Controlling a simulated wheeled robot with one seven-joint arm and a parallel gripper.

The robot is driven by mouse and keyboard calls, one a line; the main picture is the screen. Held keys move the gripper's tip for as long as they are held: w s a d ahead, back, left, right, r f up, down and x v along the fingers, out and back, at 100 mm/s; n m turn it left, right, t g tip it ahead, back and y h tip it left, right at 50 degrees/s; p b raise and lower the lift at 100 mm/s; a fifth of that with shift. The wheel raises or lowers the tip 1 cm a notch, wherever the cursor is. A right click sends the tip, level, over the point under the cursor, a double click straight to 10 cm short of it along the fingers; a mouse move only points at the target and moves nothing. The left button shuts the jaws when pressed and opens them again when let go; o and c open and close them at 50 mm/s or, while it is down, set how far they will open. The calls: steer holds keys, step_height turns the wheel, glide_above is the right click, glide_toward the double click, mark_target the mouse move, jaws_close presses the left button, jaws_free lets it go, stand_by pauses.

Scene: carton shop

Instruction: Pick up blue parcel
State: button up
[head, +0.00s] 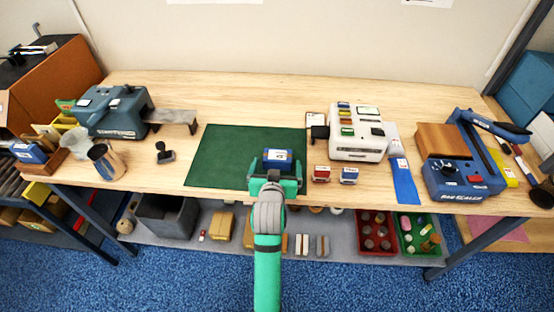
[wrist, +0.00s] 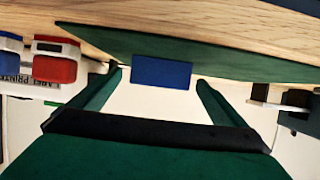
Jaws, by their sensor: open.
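The blue parcel (head: 278,155) with a white label on top sits on the green mat (head: 225,150), near the mat's front right corner. My gripper (head: 275,168) is open at the bench's front edge, with a finger on each side of the parcel in the head view. In the wrist view the parcel (wrist: 161,72) shows as a plain blue face, centred between the two spread fingertips (wrist: 160,78). Gaps show on both sides of it, and no finger touches it. I cannot tell how far the fingertips reach along its sides.
A red parcel (head: 321,174) and another blue-and-white parcel (head: 348,175) stand just right of the mat. A white label printer (head: 357,146) is behind them. A blue sealer (head: 465,175) stands at right. The mat's left part is clear.

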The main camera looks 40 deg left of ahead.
mark_target(278, 158)
steer(key=shift+x, duration=2.4)
steer(key=shift+r, duration=0.1)
steer(key=c, duration=1.3)
steer(key=shift+r, duration=0.1)
